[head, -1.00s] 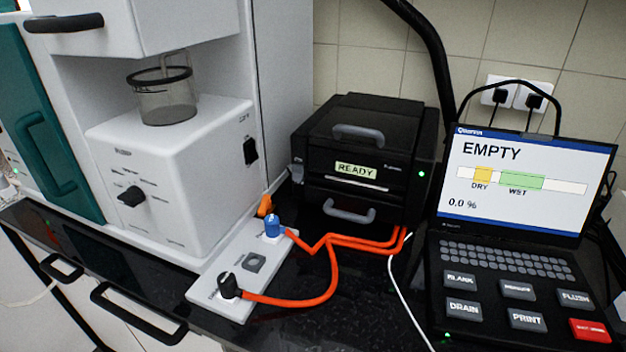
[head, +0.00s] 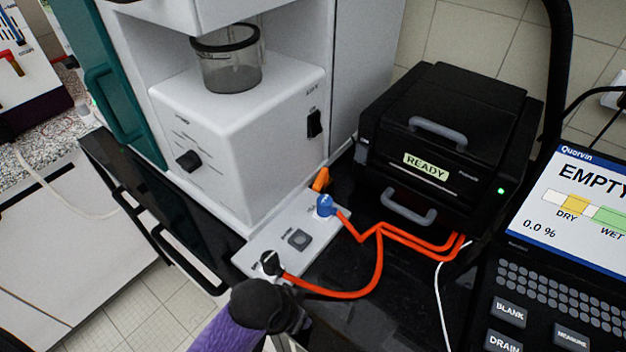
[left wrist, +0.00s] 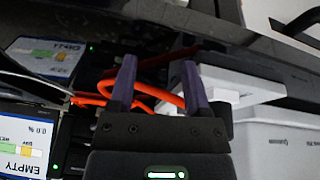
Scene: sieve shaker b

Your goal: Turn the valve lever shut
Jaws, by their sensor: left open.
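A small orange lever (head: 321,179), which looks like the valve lever, stands upright at the back end of the white panel (head: 262,250). Just in front of it is a blue knob-like fitting (head: 325,205) with an orange hose. A black fitting (head: 271,263) with a second orange hose is at the panel's front end. My left arm's purple and black part shows low in the head view, in front of the panel; its fingers cannot be made out there. In the left wrist view my left gripper (left wrist: 158,66) is open and empty, with orange hose visible beyond its fingers.
A white machine with a glass jar (head: 228,60) stands behind the panel.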

